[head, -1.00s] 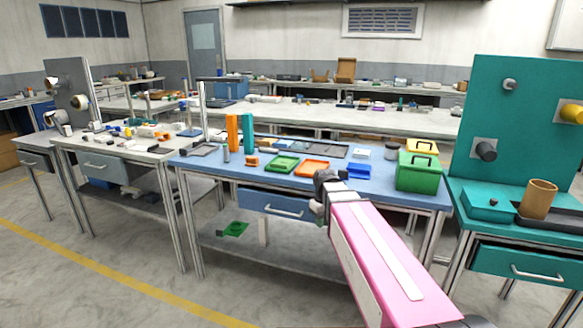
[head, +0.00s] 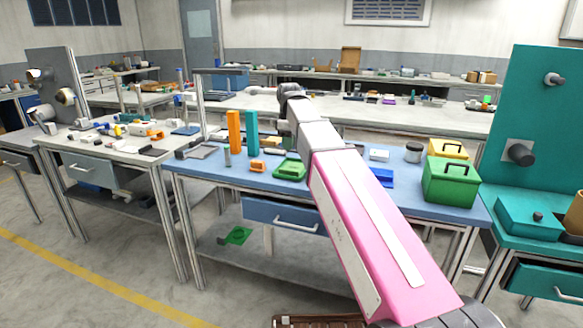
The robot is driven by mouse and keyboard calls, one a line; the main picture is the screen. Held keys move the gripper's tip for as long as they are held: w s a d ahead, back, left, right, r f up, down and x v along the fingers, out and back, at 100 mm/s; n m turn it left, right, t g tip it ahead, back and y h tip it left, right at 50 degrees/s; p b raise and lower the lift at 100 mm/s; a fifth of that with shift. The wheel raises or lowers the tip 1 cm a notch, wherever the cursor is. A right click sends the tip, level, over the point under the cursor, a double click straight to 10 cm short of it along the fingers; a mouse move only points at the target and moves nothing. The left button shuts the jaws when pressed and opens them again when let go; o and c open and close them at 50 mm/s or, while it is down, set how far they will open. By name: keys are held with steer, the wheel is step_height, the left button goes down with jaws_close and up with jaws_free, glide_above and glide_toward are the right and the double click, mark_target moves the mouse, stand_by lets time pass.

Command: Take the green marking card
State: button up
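I cannot pick out a green marking card for certain. A flat green piece (head: 237,235) with a darker middle lies on the lower shelf under the blue table; its details are too small to read. A green tray (head: 290,169) lies on the blue tabletop, partly beside my arm. My pink and grey arm reaches up and forward across the right half of the blue table. My gripper cannot be made out; the arm ends in view at a dark joint.
The blue table (head: 215,167) holds an orange block (head: 234,133), a teal block (head: 251,134), a blue tray (head: 380,177) and a green toolbox (head: 450,182). A drawer (head: 285,216) hangs beneath. A teal workstation (head: 535,120) stands right. The floor at left front is clear.

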mark_target(293, 167)
steer(key=shift+s+d+f, duration=0.1)
steer(key=shift+f, duration=2.55)
steer(key=shift+s+d+f, duration=0.1)
steer(key=shift+f, duration=2.55)
jaws_close()
